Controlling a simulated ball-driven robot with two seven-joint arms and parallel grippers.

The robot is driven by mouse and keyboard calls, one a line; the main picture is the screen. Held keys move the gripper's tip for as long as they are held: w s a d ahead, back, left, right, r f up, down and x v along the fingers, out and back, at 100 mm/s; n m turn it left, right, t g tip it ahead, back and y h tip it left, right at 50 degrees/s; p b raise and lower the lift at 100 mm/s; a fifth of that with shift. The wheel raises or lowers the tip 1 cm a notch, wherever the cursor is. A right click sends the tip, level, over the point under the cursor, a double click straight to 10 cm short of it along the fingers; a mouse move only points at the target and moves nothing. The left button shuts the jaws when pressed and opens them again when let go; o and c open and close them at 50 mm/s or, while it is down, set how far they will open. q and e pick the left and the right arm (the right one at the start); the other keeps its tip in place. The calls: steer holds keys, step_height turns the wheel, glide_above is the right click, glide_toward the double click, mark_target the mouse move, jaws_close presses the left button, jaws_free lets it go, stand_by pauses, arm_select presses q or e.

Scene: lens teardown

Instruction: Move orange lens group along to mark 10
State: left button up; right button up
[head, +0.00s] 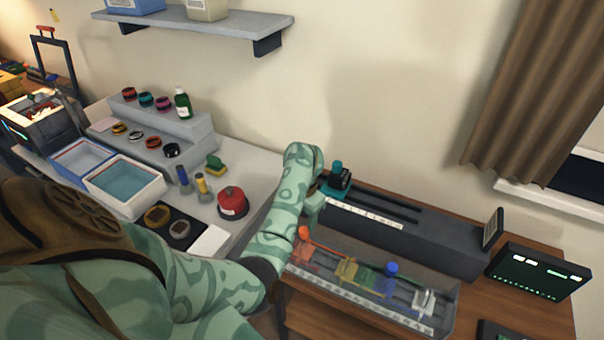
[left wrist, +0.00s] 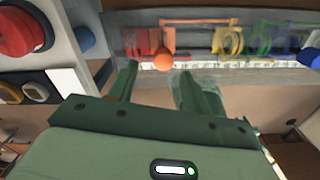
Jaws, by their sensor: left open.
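The orange lens group shows as a round orange knob (head: 304,232) at the left part of the front rail bed, with red-orange parts below it. In the left wrist view the same orange knob (left wrist: 163,61) lies just beyond my open fingertips, roughly between them and not visibly gripped. My left gripper (head: 313,206) points down above the rail's left end; its fingers (left wrist: 158,72) are apart and empty. A white scale strip (head: 360,300) runs along the rail's front; its numbers are too small to read, so mark 10 cannot be made out. My right gripper is out of view.
To the right on the rail stand a yellow group (head: 347,270), a blue-knobbed group (head: 391,269) and a pale group (head: 425,301). Behind is a dark raised rail (head: 440,240) with a teal-topped part (head: 338,178). A red round container (head: 232,203) stands left.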

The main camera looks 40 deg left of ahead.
arm_select(q)
step_height(320, 180, up, 12)
steer(key=p, duration=0.4)
steer(key=shift+p, duration=0.35)
steer(key=shift+a, duration=0.1)
